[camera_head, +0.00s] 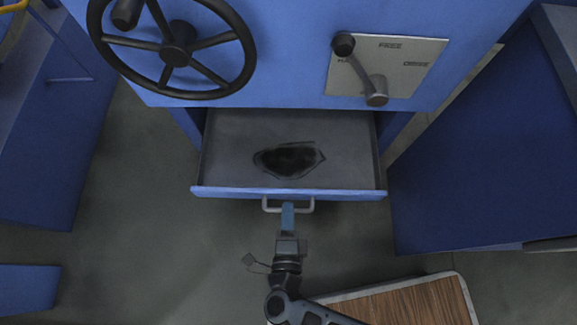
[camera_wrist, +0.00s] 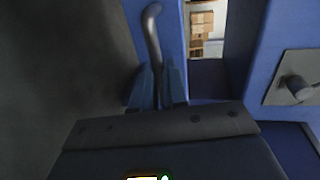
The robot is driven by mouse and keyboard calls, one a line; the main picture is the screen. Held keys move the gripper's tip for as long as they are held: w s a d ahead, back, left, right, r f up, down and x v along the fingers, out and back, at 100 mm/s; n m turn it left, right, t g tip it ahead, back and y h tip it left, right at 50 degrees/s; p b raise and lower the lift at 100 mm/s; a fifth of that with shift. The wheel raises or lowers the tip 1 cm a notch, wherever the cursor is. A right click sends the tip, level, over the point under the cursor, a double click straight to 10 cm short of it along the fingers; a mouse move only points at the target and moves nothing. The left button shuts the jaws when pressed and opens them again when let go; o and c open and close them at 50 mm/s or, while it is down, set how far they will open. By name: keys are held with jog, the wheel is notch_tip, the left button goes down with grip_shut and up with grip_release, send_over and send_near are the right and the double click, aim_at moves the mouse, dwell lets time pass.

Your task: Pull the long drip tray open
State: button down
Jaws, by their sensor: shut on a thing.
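The drip tray (camera_head: 230,150) is a grey drawer with a blue front edge, and it stands out from under the blue machine. A dark, irregular stain (camera_head: 290,160) lies on its floor. A light grey bar handle (camera_head: 307,207) sits on the middle of its front. My gripper (camera_head: 287,207) reaches the handle from the front and is shut on it. In the wrist view the two blue fingers (camera_wrist: 160,88) stand on either side of the handle bar (camera_wrist: 152,38). The back of the tray is hidden under the machine.
A black handwheel (camera_head: 176,55) and a lever on a plate (camera_head: 415,65) are on the machine above the tray. Blue cabinets stand at left (camera_head: 50,140) and right (camera_head: 480,150). A wood-topped surface (camera_head: 410,302) is at the bottom right. Grey floor (camera_head: 150,240) is clear left of my arm.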

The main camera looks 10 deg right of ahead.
jog(key=shift+f+v, duration=0.2)
jog(key=shift+v, duration=0.85)
jog(key=shift+f+v, duration=0.2)
jog(key=shift+v, duration=0.85)
jog(key=c, duration=1.2)
grip_release()
jog(key=shift+p+v, duration=0.35)
jog(key=shift+v, duration=3.6)
